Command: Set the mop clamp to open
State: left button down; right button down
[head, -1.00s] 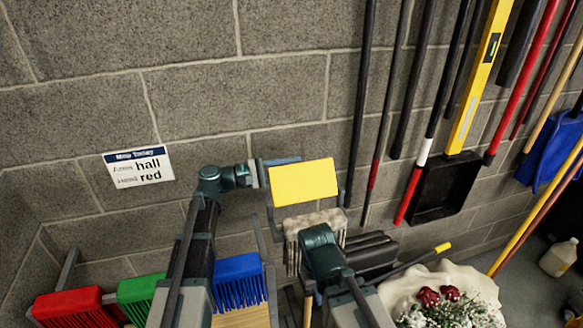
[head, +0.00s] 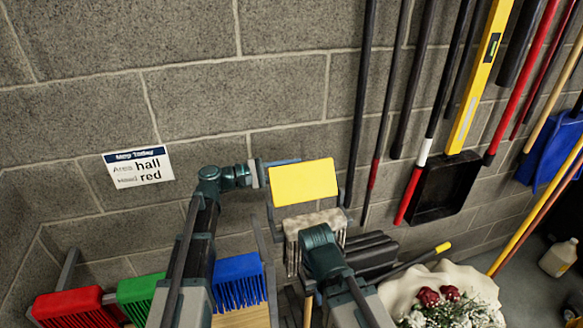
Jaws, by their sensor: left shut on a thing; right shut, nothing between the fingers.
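The mop clamp shows as a yellow plate (head: 303,184) in front of the block wall, with a grey-white stringy mop head (head: 302,224) below it. My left gripper (head: 264,172) reaches in from the left at the plate's upper left edge, beside a thin blue-grey bar (head: 284,161). It is shut on a part of the clamp; its fingertips are partly hidden by the plate. My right gripper (head: 318,238) is in front of the mop head, below the plate. It is shut and empty, and its own wrist hides its fingers.
A wall sign (head: 139,166) reads "Mop Today, Area hall, Head red". Red (head: 70,304), green (head: 138,288) and blue (head: 238,268) brush heads stand lower left. Several long handles and a black dustpan (head: 440,188) hang right. A white bundle with flowers (head: 445,296) is lower right.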

dwell(0.5)
pick_arm(q)
jog(key=shift+s+d+r+p, duration=0.1)
jog(key=shift+s+r+p, duration=0.2)
jog(key=shift+p, duration=0.1)
jog(key=c, duration=0.8)
grip_release()
jog(key=shift+o, duration=0.2)
jog(key=v, duration=1.4)
jog(key=shift+s, duration=0.1)
